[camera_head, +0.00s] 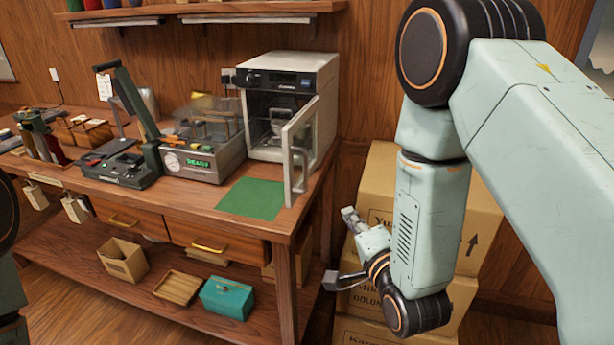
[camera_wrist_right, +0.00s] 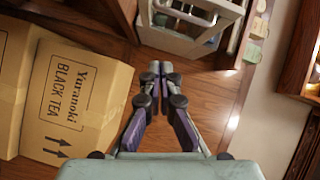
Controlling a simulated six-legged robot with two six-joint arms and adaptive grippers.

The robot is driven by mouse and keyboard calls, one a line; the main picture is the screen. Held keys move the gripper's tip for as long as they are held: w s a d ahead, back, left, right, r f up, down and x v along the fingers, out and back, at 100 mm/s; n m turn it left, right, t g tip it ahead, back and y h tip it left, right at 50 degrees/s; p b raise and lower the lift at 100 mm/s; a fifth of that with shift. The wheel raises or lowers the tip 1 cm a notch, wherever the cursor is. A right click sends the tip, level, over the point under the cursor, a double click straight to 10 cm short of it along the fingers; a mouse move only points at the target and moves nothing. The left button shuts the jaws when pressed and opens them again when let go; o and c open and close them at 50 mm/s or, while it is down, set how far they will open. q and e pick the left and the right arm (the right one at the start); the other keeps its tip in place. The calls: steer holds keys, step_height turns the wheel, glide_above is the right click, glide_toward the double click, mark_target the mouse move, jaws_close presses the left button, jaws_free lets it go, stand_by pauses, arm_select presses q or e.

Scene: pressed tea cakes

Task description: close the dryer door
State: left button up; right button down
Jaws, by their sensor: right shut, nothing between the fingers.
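The dryer (camera_head: 288,105) is a white box with a dark control strip on the right end of the wooden worktable. Its glass door (camera_head: 301,145) stands open, swung out towards the front right, with a pale vertical handle on it. A holder sits inside the chamber. My right gripper (camera_head: 350,215) is shut and empty, to the right of the table corner and lower than the door, apart from it. In the wrist view its fingertips (camera_wrist_right: 155,70) meet. A white framed object with a curved bar (camera_wrist_right: 190,25) lies beyond them; I cannot tell whether it is the dryer. My left gripper is out of view.
A green mat (camera_head: 252,199) lies before the dryer, left of its door. A machine with a green display (camera_head: 201,163) stands left of the dryer. Stacked cardboard boxes (camera_head: 470,222) stand behind my right arm; they also show in the wrist view (camera_wrist_right: 75,95).

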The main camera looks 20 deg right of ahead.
steer(key=r+m, duration=0.1)
steer(key=m+t+p, duration=0.1)
steer(key=m, duration=0.1)
glide_toward(305, 170)
steer(key=w+d, duration=0.1)
steer(key=w, duration=0.6)
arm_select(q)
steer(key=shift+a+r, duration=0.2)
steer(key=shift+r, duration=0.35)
arm_select(e)
steer(key=shift+s+d+f, duration=0.15)
steer(key=shift+d, duration=0.25)
steer(key=shift+a, duration=0.1)
steer(key=shift+w+a, duration=0.3)
steer(key=shift+a, duration=0.4)
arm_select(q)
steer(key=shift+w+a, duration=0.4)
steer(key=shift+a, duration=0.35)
arm_select(e)
steer(key=shift+a, duration=0.1)
